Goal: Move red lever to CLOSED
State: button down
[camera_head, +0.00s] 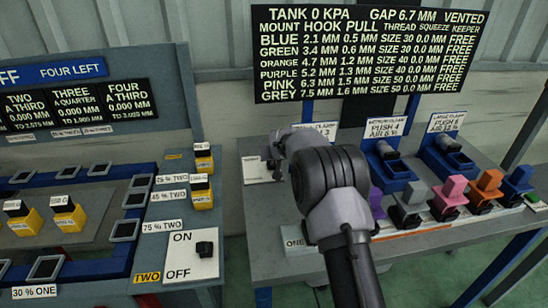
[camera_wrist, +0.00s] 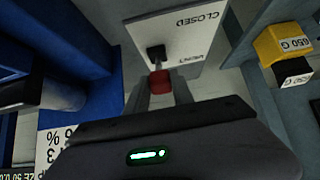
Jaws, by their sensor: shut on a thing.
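The red lever (camera_wrist: 160,82) shows in the wrist view as a red knob on a thin grey stem. The stem runs from a black pivot block (camera_wrist: 156,53) on a pale plate (camera_wrist: 140,30). The word CLOSED stands upside down near the plate's far edge, and VENT is beside the stem on the right. The lever's knob end is on the VENT side of the pivot. My gripper (camera_wrist: 161,92) is shut on the red knob, one finger on each side. In the head view my arm hides the knob, and part of the plate (camera_head: 254,169) shows left of it.
In the wrist view a blue block (camera_wrist: 75,40) stands to the left and a yellow weight (camera_wrist: 283,42) to the right. A readout board (camera_head: 365,50) shows TANK 0 KPA and VENTED.

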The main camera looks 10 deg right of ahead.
jog(key=c, duration=1.1)
grip_release()
jog(key=shift+s+f, duration=0.15)
jog(key=shift+f, duration=0.35)
jog(key=shift+r, duration=0.2)
jog(key=p+v, duration=0.4)
jog(key=v, duration=1.3)
jog(key=shift+r, duration=0.25)
jog(key=s+r+m+g, duration=0.1)
jog(key=s+r+m, duration=0.1)
jog(key=s+r, duration=0.75)
jog(key=s+a, duration=0.1)
jog(key=s, duration=0.9)
jog(key=s+a+m+g+y, duration=0.1)
jog(key=s, duration=1)
jog(key=s+a+f+m+g+y, duration=0.1)
jog(key=s, duration=1)
jog(key=shift+a+f, duration=0.1)
jog(key=shift+a, duration=0.25)
